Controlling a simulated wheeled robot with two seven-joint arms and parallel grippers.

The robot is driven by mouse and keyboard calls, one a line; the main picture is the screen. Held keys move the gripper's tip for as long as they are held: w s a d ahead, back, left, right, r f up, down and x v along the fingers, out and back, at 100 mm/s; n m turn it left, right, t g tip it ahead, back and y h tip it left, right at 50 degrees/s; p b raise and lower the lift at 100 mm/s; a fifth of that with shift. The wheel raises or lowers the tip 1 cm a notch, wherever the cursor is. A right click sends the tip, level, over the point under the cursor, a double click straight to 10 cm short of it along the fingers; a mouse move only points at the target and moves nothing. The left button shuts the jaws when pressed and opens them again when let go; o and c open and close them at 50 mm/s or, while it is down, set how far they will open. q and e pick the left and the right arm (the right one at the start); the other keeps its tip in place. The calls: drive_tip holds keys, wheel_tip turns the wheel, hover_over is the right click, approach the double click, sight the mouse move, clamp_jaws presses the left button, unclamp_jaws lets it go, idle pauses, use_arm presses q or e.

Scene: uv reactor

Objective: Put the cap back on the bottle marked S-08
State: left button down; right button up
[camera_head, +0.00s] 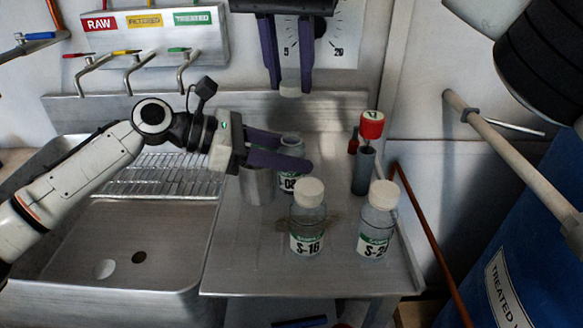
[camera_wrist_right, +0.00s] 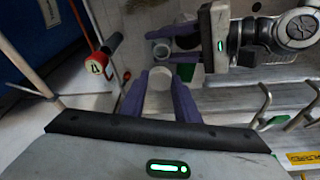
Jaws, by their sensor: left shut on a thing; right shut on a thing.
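The bottle marked S-08 (camera_head: 290,183) stands uncapped on the steel counter, its label partly hidden by my left gripper. My left gripper (camera_head: 297,155) is shut on it from the left, one finger on each side below the open mouth. My right gripper (camera_head: 289,84) points down above and behind the bottle, shut on a white cap (camera_head: 290,90). The cap also shows between the purple fingers in the right wrist view (camera_wrist_right: 158,96). It is clearly apart from the bottle mouth. In that view, the bottle (camera_wrist_right: 160,50) is between the left fingers.
Capped bottles S-16 (camera_head: 308,222) and another S-2-something (camera_head: 377,225) stand in front. A metal cup (camera_head: 256,187) is left of S-08. A red-topped tool in a grey holder (camera_head: 364,172) stands right. Taps (camera_head: 137,62) and a sink (camera_head: 130,235) lie left.

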sight(289, 87)
drive_tip(key=shift+f, duration=2.5)
drive_tip(key=shift+s, duration=0.1)
drive_tip(key=shift+f, duration=0.9)
drive_tip(key=shift+f, duration=0.55)
drive_tip(key=o, duration=1)
drive_tip(key=shift+r, duration=2.3)
